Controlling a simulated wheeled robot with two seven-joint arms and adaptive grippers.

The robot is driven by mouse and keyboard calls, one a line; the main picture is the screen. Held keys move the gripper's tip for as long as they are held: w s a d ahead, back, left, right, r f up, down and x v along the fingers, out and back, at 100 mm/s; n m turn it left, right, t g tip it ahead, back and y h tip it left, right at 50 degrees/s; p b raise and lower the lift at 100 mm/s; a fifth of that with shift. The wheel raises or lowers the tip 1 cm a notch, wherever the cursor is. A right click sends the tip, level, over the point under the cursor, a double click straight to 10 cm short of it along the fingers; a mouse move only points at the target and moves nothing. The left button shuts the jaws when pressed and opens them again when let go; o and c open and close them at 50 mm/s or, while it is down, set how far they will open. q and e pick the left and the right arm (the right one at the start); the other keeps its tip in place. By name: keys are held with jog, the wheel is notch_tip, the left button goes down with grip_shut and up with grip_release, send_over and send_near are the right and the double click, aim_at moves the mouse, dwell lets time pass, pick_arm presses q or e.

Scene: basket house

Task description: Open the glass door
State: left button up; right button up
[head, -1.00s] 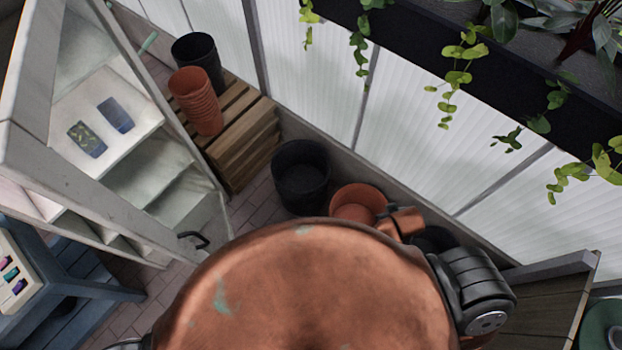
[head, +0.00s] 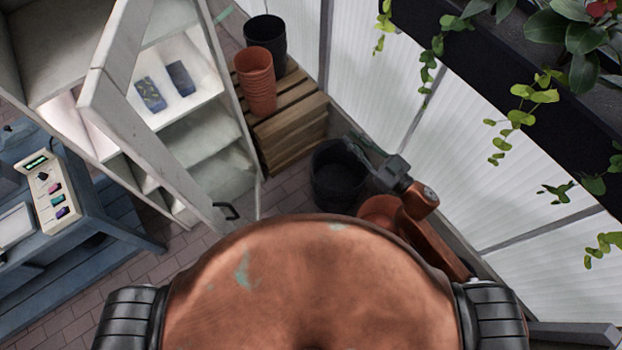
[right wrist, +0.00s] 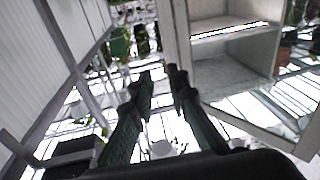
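The glass door is a pale, worn frame (head: 137,133) on a white cabinet at the left of the head view. Its black handle (head: 226,211) sits near the lower right corner. Shelves show through and beside the frame; I cannot tell whether the door is fully shut. My right gripper (head: 362,147) is in front of the planter wall, right of the handle and well apart from it. In the right wrist view its two dark fingers (right wrist: 161,76) stand apart with nothing between them. The cabinet (right wrist: 232,55) shows beyond them at upper right. My left gripper is out of view.
A wooden crate (head: 290,130) holds terracotta pots (head: 256,80) and a black pot (head: 266,35). A black bucket (head: 338,178) stands on the floor beside my right gripper. A blue bench (head: 100,235) is at left. Brick floor (head: 275,190) is clear near the handle.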

jog(key=s+a+f+n+g+y, duration=0.2)
jog(key=s+a+n+g, duration=0.15)
jog(key=s+g, duration=0.25)
jog(key=s+a+f+n+g+y, duration=0.2)
jog(key=s+n+g+y, duration=0.15)
jog(key=s+g, duration=0.25)
jog(key=a+p, duration=0.1)
jog(key=a, duration=0.6)
jog(key=shift+w+a+h, duration=0.3)
jog(key=shift+w+h, duration=0.05)
jog(key=shift+w, duration=0.1)
jog(key=shift+r, duration=0.1)
jog(key=shift+c, duration=0.3)
grip_shut()
jog(key=shift+c, duration=1.4)
grip_release()
jog(key=o, duration=0.3)
jog(key=shift+o, duration=0.2)
jog(key=s+d, duration=0.1)
jog(key=d, duration=1.1)
jog(key=shift+c, duration=0.3)
